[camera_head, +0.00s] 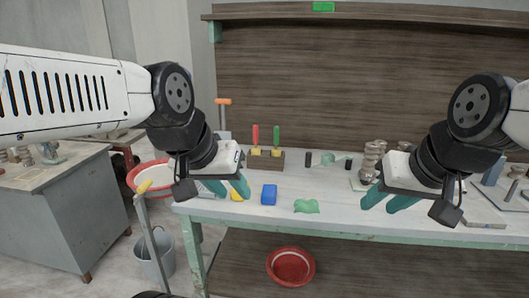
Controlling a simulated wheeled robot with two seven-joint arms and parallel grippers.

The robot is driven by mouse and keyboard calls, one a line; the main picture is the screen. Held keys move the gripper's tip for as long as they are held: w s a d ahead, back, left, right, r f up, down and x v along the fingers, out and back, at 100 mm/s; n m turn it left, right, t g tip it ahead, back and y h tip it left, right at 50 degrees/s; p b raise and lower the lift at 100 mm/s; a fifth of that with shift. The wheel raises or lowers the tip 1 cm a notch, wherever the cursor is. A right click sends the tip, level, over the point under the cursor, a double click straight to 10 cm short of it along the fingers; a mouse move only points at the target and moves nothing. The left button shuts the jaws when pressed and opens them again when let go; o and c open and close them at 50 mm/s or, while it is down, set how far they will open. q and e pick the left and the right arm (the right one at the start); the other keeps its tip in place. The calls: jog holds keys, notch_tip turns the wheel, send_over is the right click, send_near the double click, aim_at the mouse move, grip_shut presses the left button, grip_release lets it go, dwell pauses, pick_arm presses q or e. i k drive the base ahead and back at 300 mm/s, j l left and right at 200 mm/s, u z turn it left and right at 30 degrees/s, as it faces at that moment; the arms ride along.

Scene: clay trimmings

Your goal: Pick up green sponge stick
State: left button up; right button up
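A green stick (276,138) with a yellowish lower end stands upright in a wooden block (265,160) toward the back of the table; it looks like the green sponge stick. A similar red stick (255,136) stands just left of it in the same block. My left gripper (230,189) has teal fingers, spread apart and empty, pointing down over the table in front and to the left of the block. My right gripper (387,200) is also open and empty, above the table well right of the block.
A blue block (269,195), a green lump (306,206) and a yellow piece (237,196) lie along the front of the table (340,222). Dark upright pieces and a pale green object (328,160) stand right of the wooden block. Stacked metallic objects (371,156) are near my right gripper.

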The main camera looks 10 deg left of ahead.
aim_at(276, 151)
jog(key=u, duration=1.3)
jog(key=z, duration=1.05)
jog(key=i+z, duration=0.35)
jog(key=i, duration=0.25)
jog(key=i+j+z, duration=0.2)
jog(key=i+z, duration=0.2)
jog(key=i, duration=0.2)
